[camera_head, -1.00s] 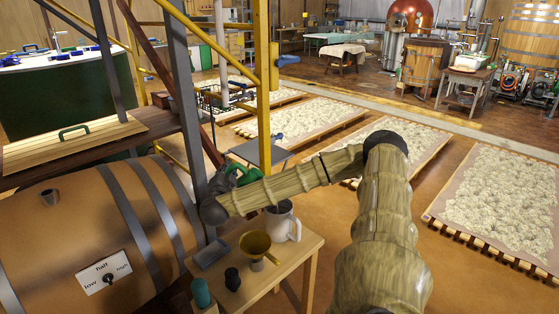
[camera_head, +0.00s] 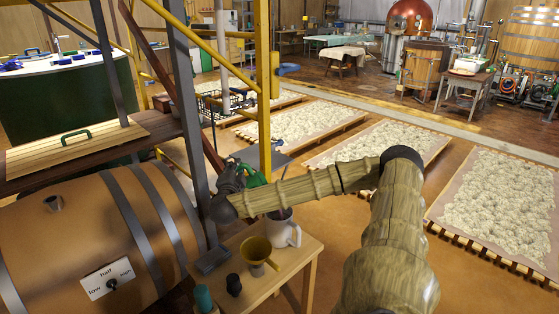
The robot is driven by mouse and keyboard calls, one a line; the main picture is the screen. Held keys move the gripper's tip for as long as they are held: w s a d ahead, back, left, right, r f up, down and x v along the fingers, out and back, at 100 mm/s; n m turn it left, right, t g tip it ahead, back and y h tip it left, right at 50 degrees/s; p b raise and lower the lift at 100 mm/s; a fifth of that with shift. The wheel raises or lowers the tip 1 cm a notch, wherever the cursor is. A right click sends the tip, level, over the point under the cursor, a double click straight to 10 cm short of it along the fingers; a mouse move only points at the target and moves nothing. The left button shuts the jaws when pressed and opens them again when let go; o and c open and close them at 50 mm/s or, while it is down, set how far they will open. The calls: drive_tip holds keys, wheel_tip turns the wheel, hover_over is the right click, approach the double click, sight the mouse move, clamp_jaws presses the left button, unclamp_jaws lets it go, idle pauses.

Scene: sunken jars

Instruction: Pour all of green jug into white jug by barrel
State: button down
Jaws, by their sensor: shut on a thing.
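The green jug (camera_head: 255,178) is held up behind my forearm, above and slightly left of the white jug. It looks tilted to the right, and its lower part is hidden by the arm. My gripper (camera_head: 234,179) is shut on it at its left side. The white jug (camera_head: 283,236) stands upright on the small wooden table, with its handle to the right. Its mouth looks dark inside and is partly covered by my arm. I cannot tell whether liquid is flowing. The barrel (camera_head: 92,222) lies on its side at the left.
A brass funnel (camera_head: 257,250), a small black object (camera_head: 233,285) and a teal cylinder (camera_head: 203,298) stand on the wooden table (camera_head: 285,272). A yellow post (camera_head: 264,100) and grey post (camera_head: 188,110) rise close to my gripper. Open floor lies right of the table.

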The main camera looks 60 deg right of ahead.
sight(245, 164)
drive_tip(key=shift+s+d+r+m+p, duration=0.3)
drive_tip(key=shift+s+r+m+p, duration=0.1)
drive_tip(key=shift+s, duration=0.1)
drive_tip(key=shift+s+d+r+m+p, duration=0.25)
drive_tip(key=shift+s+r+m+p, duration=0.1)
drive_tip(key=shift+s+r+m, duration=0.1)
drive_tip(key=shift+s+d+r+m+p, duration=0.15)
drive_tip(key=shift+s+d+m+p, duration=0.1)
drive_tip(key=shift+s+m, duration=0.1)
drive_tip(key=shift+s+d+r+m+p, duration=0.1)
drive_tip(key=shift+s+r+m+p, duration=0.1)
drive_tip(key=shift+s, duration=0.1)
drive_tip(key=shift+f, duration=0.15)
